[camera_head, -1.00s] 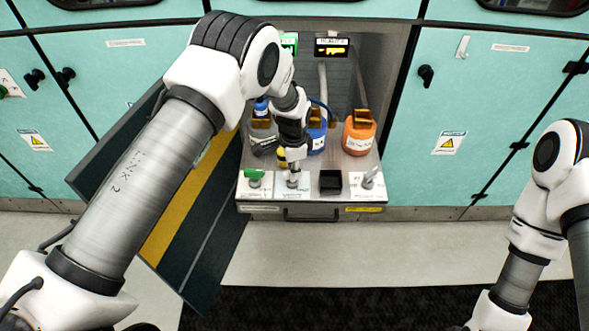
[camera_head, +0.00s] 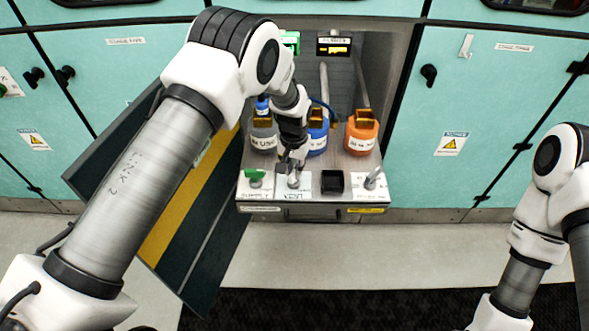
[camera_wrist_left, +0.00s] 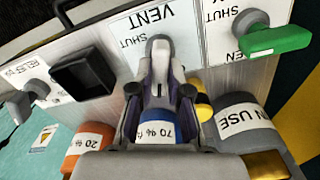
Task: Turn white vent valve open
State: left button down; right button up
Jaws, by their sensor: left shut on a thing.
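In the left wrist view the vent valve's pale handle (camera_wrist_left: 159,46) shows between my fingertips, near the "SHUT" mark. My left gripper (camera_head: 292,164) reaches down over the panel and is shut on this handle; it also fills the middle of the left wrist view (camera_wrist_left: 160,82). The fingers hide part of the handle, so its exact angle is hard to tell. My right arm shows at the right edge, but its gripper is out of view.
The green-handled valve (camera_head: 255,177) is close on the left. The black block (camera_head: 332,181) and a grey valve (camera_head: 374,179) are on the right. Grey (camera_head: 263,138), blue (camera_head: 317,139) and orange (camera_head: 361,136) bottles stand behind. An open door (camera_head: 185,205) is at the left.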

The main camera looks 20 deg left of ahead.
aim_at(294, 171)
pick_arm(q)
jog(key=shift+s+f+n, duration=0.15)
jog(key=shift+n, duration=0.85)
jog(key=shift+s+f+n, duration=0.15)
jog(key=shift+n, duration=0.85)
jog(key=c, duration=1.1)
grip_release()
jog(key=shift+r, duration=0.1)
jog(key=shift+w, duration=0.1)
jog(key=shift+r, duration=0.1)
jog(key=shift+w+r, duration=0.1)
jog(key=shift+r, duration=0.4)
notch_tip(294, 171, up, 11)
jog(key=shift+f, duration=0.1)
